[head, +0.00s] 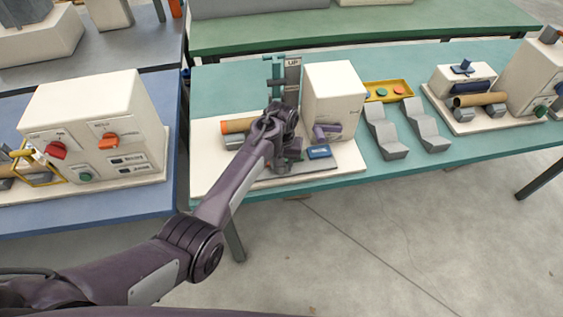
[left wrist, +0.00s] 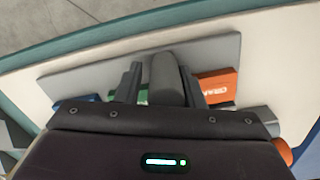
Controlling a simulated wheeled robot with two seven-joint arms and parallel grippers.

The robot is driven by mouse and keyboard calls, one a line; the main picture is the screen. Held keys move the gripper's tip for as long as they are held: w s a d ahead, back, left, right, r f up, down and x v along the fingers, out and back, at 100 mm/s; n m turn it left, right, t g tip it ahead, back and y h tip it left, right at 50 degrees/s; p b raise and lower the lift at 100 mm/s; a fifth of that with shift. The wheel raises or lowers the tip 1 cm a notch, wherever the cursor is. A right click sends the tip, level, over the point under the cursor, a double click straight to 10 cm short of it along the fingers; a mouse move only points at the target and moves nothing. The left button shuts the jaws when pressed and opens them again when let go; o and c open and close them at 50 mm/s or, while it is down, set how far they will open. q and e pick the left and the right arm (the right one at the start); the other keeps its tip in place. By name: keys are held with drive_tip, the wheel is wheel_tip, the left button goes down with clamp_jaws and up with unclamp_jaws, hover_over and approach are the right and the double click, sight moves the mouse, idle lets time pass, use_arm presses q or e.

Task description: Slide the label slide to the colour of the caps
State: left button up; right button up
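The winder (head: 334,90) stands on a cream base on the teal table. A tan tube (head: 238,125) at its left has an orange cap (head: 224,127); an orange round end also shows in the left wrist view (left wrist: 283,151). A blue label (head: 318,152) lies at the front. The left wrist view shows a grey plate with an orange lettered label (left wrist: 217,86), part of a green label (left wrist: 143,96) and a grey upright handle (left wrist: 165,78). My left gripper (left wrist: 160,85) has its fingers either side of this handle, with a gap on the left. My right gripper is out of view.
A yellow tray (head: 372,98) with orange and green discs sits behind two grey cradles (head: 428,134). Another machine (head: 532,75) stands at the right. A white control box (head: 95,110) stands on the blue table at left. An "UP" post (head: 292,75) rises behind my gripper.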

use_arm(q)
drive_tip(key=shift+r+b, duration=0.6)
drive_tip(key=shift+r, duration=3.3)
